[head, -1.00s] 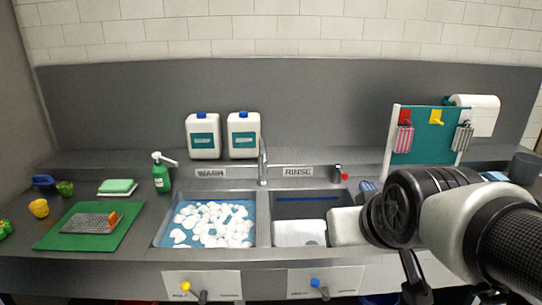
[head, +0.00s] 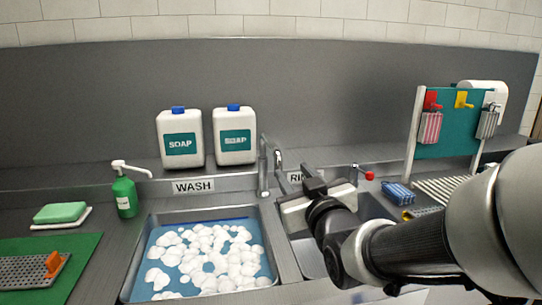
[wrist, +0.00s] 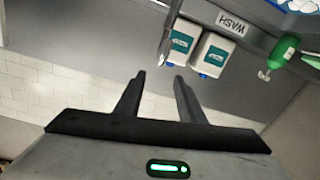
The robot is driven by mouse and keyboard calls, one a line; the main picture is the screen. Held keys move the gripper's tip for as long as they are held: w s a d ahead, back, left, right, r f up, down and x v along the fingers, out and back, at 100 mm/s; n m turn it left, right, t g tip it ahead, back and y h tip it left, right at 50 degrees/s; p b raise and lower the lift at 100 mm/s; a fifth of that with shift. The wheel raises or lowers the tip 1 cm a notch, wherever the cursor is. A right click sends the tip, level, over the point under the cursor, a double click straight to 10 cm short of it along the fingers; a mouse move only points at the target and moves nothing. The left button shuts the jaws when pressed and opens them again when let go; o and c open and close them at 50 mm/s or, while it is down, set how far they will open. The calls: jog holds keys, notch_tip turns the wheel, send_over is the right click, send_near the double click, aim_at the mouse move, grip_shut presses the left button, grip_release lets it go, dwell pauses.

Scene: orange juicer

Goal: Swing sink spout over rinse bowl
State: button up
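The sink spout (head: 278,152) is a thin metal faucet with a curved top, standing on the divider behind the two bowls. It also shows upside down in the wrist view (wrist: 171,22). Its tip hangs near the back of the divider, just left of my gripper. The rinse bowl (head: 373,207) lies right of the divider and is partly hidden by my arm. My gripper (head: 310,178) is above the rinse bowl's back left part. In the wrist view my gripper (wrist: 158,78) has its two dark fingers apart with nothing between them, and the spout beyond them.
The wash bowl (head: 132,285) holds blue water and white foam. Two soap jugs (head: 180,138) (head: 235,135) stand behind it, with a green pump bottle (head: 125,195) to the left. A small red-handled tap (head: 362,174) and a blue sponge (head: 398,193) are right of my gripper.

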aim_at(273, 148)
jog(key=p+x, duration=1.1)
jog(key=x, duration=0.6)
jog(key=shift+w+a+r, duration=0.1)
jog(key=shift+w+r, duration=0.1)
jog(key=shift+w, duration=0.15)
grip_shut()
